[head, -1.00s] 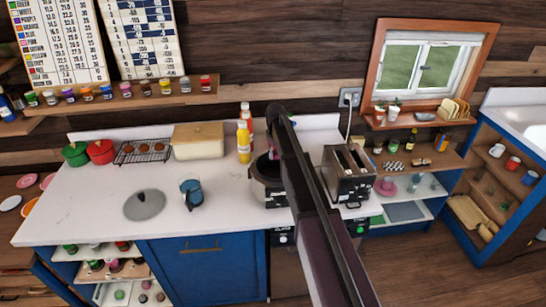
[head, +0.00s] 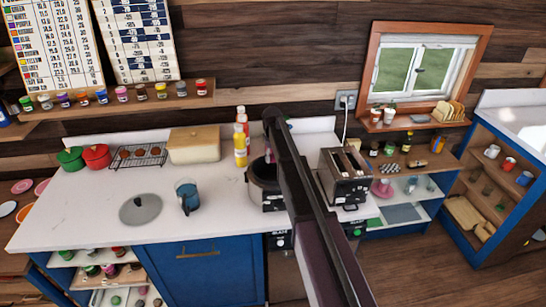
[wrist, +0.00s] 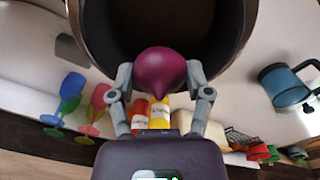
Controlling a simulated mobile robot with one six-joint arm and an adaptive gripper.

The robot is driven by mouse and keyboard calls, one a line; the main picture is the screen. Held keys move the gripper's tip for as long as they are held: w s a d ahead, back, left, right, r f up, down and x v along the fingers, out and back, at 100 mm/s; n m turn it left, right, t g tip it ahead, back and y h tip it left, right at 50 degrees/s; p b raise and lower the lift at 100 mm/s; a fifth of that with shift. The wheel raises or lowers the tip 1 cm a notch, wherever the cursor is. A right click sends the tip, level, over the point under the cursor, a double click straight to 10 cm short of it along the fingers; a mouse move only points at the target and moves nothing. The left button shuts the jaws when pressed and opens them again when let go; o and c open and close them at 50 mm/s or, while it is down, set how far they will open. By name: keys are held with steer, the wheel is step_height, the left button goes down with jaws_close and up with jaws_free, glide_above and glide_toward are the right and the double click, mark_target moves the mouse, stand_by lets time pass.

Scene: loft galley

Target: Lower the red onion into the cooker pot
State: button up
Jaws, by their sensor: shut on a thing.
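The red onion (wrist: 160,72) is purple-red with a pointed tip. My gripper (wrist: 160,75) is shut on it, one finger on each side. In the wrist view the onion overlaps the rim and dark opening of the cooker pot (wrist: 229,45); its exact height relative to the rim is hard to tell. In the head view the dark cooker pot (head: 257,191) stands open on the white counter, partly hidden by my arm. My gripper and the onion are mostly hidden behind my arm there.
A toaster (head: 345,180) stands right of the pot. A yellow bottle (head: 240,148) and a red bottle stand behind it. A blue jug (head: 187,197) and a grey lid (head: 140,209) are to the left. The counter between jug and pot is clear.

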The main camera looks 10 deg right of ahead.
steer(key=b, duration=0.8)
glide_above(273, 180)
steer(key=s, duration=0.3)
steer(key=shift+w+a+f, duration=0.1)
steer(key=shift+w+f, duration=0.05)
steer(key=shift+f, duration=2)
steer(key=shift+w+a+f, duration=0.1)
steer(key=shift+f, duration=2)
steer(key=shift+f+b, duration=2.45)
steer(key=shift+b, duration=0.15)
